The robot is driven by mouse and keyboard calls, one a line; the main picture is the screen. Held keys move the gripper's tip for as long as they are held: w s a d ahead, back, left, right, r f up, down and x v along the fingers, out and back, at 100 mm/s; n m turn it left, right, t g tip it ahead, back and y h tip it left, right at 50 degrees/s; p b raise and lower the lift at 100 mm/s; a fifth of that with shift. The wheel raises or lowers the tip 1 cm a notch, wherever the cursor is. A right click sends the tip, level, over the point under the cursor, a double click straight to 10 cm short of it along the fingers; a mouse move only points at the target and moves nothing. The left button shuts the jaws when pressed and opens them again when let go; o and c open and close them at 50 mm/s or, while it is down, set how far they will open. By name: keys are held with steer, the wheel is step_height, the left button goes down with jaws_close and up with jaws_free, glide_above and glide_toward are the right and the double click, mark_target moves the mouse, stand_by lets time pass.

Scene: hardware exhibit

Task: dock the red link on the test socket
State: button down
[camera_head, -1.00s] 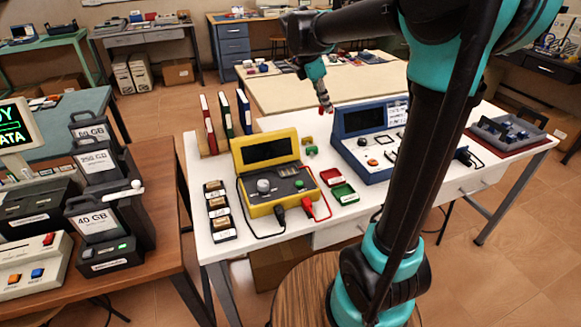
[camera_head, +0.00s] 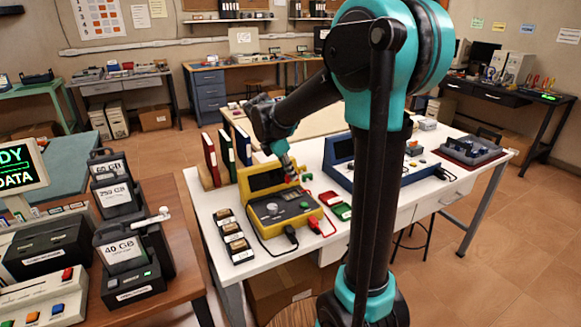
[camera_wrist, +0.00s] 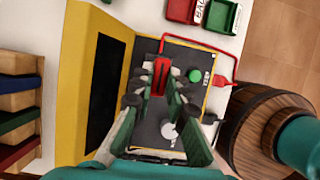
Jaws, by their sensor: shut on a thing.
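A yellow tester (camera_head: 247,187) stands on the white table; its dark screen faces up in the wrist view (camera_wrist: 108,85). Its grey panel (camera_wrist: 190,105) carries a pale knob (camera_wrist: 168,130) and a green button (camera_wrist: 195,75). My gripper (camera_head: 291,176) is over the tester's panel; it also shows in the wrist view (camera_wrist: 160,88). It is shut on the red link (camera_wrist: 160,75), which stands out between the fingertips over the upper-left part of the panel. The fingers and link hide the panel beneath, so I cannot tell a test socket there or any contact.
A red tray (camera_head: 332,199) and a green tray (camera_head: 343,212) lie right of the tester. A blue instrument (camera_head: 340,150) stands farther right. Upright binders (camera_head: 210,158) stand left, behind small labelled blocks (camera_head: 232,232). Red and black leads run from the tester's front.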

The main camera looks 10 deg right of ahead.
mark_target(288, 182)
steer(key=shift+f, duration=2.4)
steer(key=shift+f, duration=0.65)
steer(key=c, duration=1.8)
jaws_free()
steer(key=shift+r, duration=0.15)
steer(key=shift+v, duration=5.4)
steer(key=shift+s, duration=0.15)
